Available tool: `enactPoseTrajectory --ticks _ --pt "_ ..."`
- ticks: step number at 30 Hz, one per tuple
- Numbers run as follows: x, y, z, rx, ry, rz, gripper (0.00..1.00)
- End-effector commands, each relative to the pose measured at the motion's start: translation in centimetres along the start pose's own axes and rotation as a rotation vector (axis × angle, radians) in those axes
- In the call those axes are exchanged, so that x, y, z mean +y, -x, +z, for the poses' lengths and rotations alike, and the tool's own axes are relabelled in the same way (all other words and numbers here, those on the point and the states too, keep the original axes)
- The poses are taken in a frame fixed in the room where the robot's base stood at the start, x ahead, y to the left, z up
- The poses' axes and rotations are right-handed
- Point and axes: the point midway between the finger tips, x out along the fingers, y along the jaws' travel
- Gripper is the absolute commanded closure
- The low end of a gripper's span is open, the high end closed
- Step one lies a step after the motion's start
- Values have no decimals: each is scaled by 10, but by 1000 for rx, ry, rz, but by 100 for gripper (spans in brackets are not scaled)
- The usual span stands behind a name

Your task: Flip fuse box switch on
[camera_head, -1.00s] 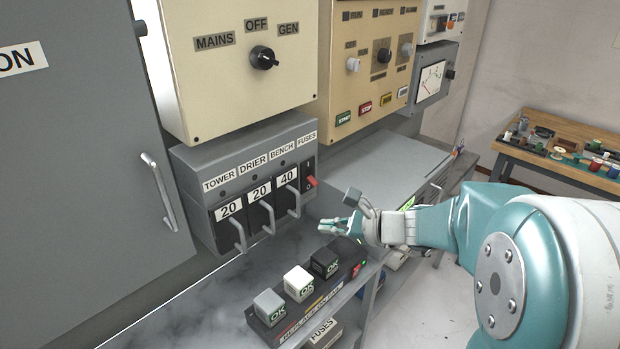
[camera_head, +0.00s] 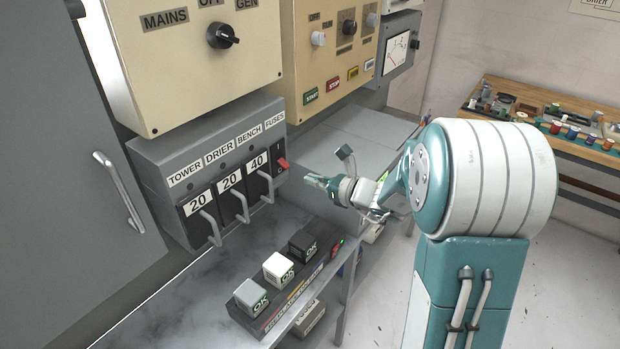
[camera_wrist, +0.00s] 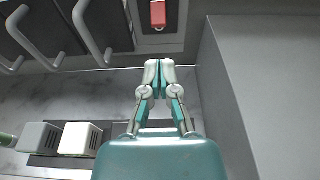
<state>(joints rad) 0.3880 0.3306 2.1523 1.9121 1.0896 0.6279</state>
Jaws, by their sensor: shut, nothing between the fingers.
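The grey fuse box (camera_head: 150,156) hangs on the wall at the left, labelled TOWER, DRIER, BENCH and FUSES. Its red switch (camera_head: 282,164) sits at the right end under the FUSES label. The switch also shows at the top of the wrist view (camera_wrist: 157,14). My gripper (camera_head: 308,179) is shut and empty, to the right of the switch and slightly lower, apart from it. In the wrist view the closed fingertips (camera_wrist: 159,64) point up toward the switch, with a gap between.
Handled fuses (camera_head: 240,207) project from the box left of the switch. Below is a shelf with a charger strip holding several OK-marked blocks (camera_head: 278,268). A wooden bench (camera_head: 540,110) is at the far right.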

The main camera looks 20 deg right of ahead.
Motion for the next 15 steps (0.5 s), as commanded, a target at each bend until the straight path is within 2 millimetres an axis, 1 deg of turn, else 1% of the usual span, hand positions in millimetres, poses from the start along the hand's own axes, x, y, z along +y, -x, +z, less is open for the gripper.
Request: enactPoseTrajectory --ticks 1,3,9,12,15 --pt "1 -11 0 0 1 5 100" --pt "1 -24 0 1 1 5 100" --pt "1 -58 0 0 1 3 100" --pt "1 -68 0 0 1 2 100" --pt "0 -74 0 0 1 0 100"
